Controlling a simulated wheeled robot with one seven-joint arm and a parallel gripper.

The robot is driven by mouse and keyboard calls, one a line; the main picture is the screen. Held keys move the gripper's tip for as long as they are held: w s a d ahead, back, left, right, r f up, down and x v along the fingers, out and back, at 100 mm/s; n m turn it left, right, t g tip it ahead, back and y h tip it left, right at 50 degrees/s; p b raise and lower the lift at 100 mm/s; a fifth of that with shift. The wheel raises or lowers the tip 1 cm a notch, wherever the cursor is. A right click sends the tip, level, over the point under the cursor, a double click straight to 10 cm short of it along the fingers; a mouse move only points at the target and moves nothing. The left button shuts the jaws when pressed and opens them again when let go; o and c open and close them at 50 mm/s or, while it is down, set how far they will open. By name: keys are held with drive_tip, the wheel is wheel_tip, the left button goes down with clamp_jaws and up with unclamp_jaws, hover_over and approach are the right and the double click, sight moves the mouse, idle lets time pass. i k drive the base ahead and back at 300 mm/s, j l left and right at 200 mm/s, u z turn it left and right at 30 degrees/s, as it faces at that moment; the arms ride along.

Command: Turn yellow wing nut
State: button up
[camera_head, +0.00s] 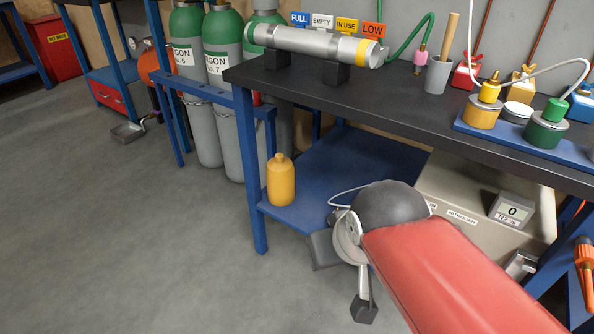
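My arm's red link comes in from the lower right, with a dark rounded joint. My gripper (363,309) seems to hang below that joint, with one dark tip showing, low in front of the bench and far from the yellow fitting. Its opening is hidden.
The dark bench top (400,112) is largely bare at its front middle. A green canister (545,128) shares the blue tray (505,140). A metal cylinder (310,42) lies at the back left. A yellow bottle (281,182) stands on the lower shelf.

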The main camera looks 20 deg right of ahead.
sight(528, 71)
drive_tip(key=z, duration=1.15)
